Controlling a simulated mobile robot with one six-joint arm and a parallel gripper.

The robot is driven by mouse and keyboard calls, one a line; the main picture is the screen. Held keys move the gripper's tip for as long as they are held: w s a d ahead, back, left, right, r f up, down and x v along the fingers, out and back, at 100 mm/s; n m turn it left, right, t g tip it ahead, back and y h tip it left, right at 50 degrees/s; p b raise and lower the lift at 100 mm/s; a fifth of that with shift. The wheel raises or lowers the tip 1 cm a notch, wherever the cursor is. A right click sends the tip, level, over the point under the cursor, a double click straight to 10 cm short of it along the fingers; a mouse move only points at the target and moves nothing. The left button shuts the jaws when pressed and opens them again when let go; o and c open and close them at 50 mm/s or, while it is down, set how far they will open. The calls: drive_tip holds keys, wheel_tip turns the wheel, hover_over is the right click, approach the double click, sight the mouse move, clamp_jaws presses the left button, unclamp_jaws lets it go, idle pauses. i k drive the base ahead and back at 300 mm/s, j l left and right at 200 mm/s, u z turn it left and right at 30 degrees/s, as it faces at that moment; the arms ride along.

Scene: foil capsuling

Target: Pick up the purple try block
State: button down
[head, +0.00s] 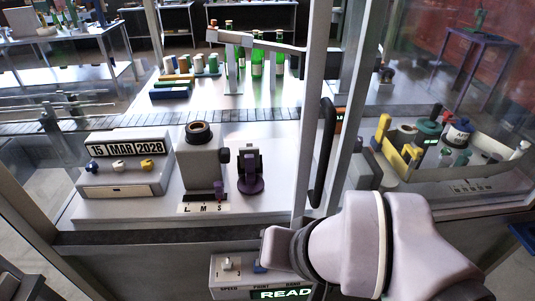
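A small purple piece (219,188) shows at the foot of the grey machine, just above the L M S scale. A dark stand with a purple base (250,184) is just right of that machine. I cannot tell for certain which of these purple parts is the try block. My gripper (277,246) seems to be at the left end of my pale arm, at the bottom, in front of the bench and well apart from both. Its fingers cannot be made out.
The grey machine (199,160) stands beside a date display box (125,163). A frame post (318,90) and dark door handle (325,150) rise between my arm and the bench. Green bottles (257,62) stand behind the conveyor (150,118). A control box (232,278) is below.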

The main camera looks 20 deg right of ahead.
sight(250, 177)
drive_tip(key=k+l+u, duration=0.4)
drive_tip(key=l, duration=0.75)
drive_tip(key=k+l+u, duration=0.4)
drive_tip(key=l, duration=0.7)
drive_tip(key=k+l+u, duration=0.4)
drive_tip(key=k+l, duration=0.15)
drive_tip(key=l, duration=0.35)
drive_tip(key=k+l+u, duration=0.4)
drive_tip(key=k+l, duration=0.3)
drive_tip(key=i+j+z, duration=0.15)
drive_tip(key=i+j, duration=0.15)
drive_tip(key=i+j+z, duration=0.35)
drive_tip(key=i+j, duration=0.2)
drive_tip(key=j, duration=0.25)
drive_tip(key=i+j+z, duration=0.15)
drive_tip(key=j, duration=0.3)
drive_tip(key=i+j+z, duration=0.2)
drive_tip(key=j, duration=0.25)
drive_tip(key=i+j+z, duration=0.15)
drive_tip(key=j, duration=0.35)
drive_tip(key=i+j+z, duration=0.15)
drive_tip(key=j, duration=0.4)
drive_tip(key=i+j+z, duration=0.2)
drive_tip(key=j, duration=0.35)
drive_tip(key=i, duration=0.55)
drive_tip(key=z, duration=0.05)
